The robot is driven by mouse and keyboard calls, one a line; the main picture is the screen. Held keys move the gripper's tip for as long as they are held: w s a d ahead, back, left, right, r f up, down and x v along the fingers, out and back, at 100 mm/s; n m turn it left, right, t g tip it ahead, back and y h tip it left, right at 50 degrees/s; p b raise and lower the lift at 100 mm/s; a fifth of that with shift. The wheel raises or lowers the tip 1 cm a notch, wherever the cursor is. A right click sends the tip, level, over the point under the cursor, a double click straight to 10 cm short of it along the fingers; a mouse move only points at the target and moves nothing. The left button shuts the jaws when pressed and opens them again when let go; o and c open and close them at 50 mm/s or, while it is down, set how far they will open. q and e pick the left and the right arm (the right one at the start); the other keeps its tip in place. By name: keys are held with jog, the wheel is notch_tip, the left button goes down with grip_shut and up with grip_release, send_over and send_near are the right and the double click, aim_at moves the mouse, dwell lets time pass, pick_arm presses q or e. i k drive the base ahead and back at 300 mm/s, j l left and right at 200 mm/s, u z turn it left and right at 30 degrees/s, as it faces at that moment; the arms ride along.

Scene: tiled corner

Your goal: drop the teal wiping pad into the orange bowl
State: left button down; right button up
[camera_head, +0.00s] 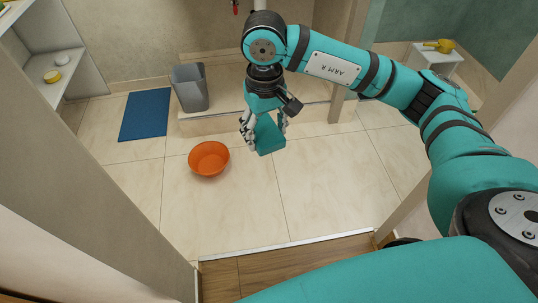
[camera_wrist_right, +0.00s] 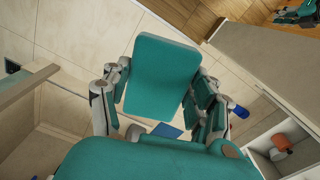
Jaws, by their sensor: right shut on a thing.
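The teal wiping pad (camera_head: 268,135) is held in my right gripper (camera_head: 264,122), whose fingers close on it from both sides. In the right wrist view the pad (camera_wrist_right: 161,75) fills the space between the fingers of the right gripper (camera_wrist_right: 160,98). The orange bowl (camera_head: 208,159) stands on the tiled floor in the head view, to the left of the pad and apart from it. The bowl looks empty. I do not make out the bowl in the right wrist view. My left gripper is not in view.
A blue mat (camera_head: 145,115) lies left of a grey bin (camera_head: 190,88) by a low step. White shelves (camera_head: 52,68) stand at the far left. A white stool (camera_head: 437,60) bears a yellow dipper (camera_head: 440,45) at the back right. Floor around the bowl is clear.

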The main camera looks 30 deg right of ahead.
aim_at(214, 164)
jog(key=u, duration=0.45)
jog(key=i+l+u, duration=0.15)
jog(key=l+u, duration=0.25)
jog(key=i+l+u, duration=0.1)
jog(key=l+u, duration=0.65)
